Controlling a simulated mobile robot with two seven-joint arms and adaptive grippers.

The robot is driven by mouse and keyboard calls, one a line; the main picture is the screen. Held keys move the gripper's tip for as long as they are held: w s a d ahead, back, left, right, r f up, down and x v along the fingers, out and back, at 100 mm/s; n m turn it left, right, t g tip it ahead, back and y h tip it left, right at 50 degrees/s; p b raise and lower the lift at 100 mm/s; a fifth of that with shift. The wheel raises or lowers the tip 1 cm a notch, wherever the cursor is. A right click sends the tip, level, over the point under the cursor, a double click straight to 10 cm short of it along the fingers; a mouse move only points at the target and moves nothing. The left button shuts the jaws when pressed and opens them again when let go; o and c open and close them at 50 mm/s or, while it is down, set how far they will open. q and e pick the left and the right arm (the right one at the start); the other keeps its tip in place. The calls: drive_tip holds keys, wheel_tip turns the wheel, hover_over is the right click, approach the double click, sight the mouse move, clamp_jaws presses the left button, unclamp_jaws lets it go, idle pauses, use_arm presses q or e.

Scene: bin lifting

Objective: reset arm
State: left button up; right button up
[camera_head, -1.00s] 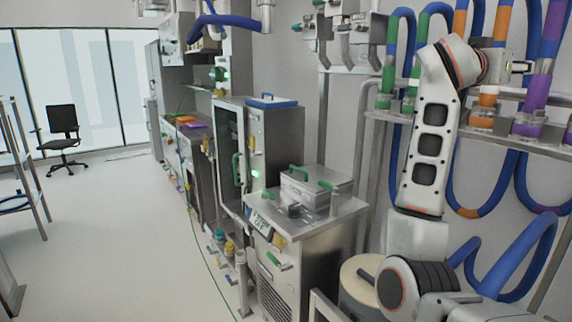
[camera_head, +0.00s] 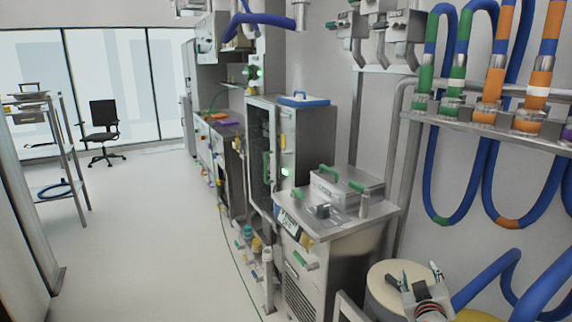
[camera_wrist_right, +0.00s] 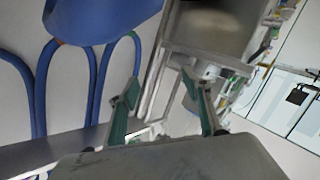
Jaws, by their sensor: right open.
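My right gripper (camera_head: 420,276) is low at the bottom right of the head view, with its two fingers pointing up and apart. It is open, and nothing shows between the fingers. It appears in front of a round cream-topped drum (camera_head: 380,282). In the right wrist view the gripper (camera_wrist_right: 163,100) shows two green-padded fingers spread wide with an empty gap. My left gripper is in neither view.
A steel cabinet (camera_head: 345,232) carries a metal box with green handles (camera_head: 346,188). Blue hoses (camera_head: 432,170) hang on the right wall. A shelf rack (camera_head: 72,160) stands at left. The floor (camera_head: 150,235) between is clear.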

drive_tip(key=s+a+f+n+g+y, duration=0.15)
drive_tip(key=s+a+f, duration=0.25)
drive_tip(key=s+f, duration=0.45)
drive_tip(key=s+a+f+n+y, duration=0.1)
drive_tip(key=s+a+f+y, duration=0.2)
drive_tip(key=s+a+f, duration=0.35)
drive_tip(key=s+a+f+g+y, duration=0.1)
drive_tip(key=s+a+f, duration=0.1)
drive_tip(key=s+f, duration=0.3)
drive_tip(key=s+a+f+g+y, duration=0.1)
drive_tip(key=s+f, duration=0.4)
drive_tip(key=s, duration=0.7)
drive_tip(key=shift+a+f+y, duration=0.15)
drive_tip(key=shift+a+y, duration=0.4)
drive_tip(key=shift+a, duration=0.5)
drive_tip(key=shift+m+g, duration=0.25)
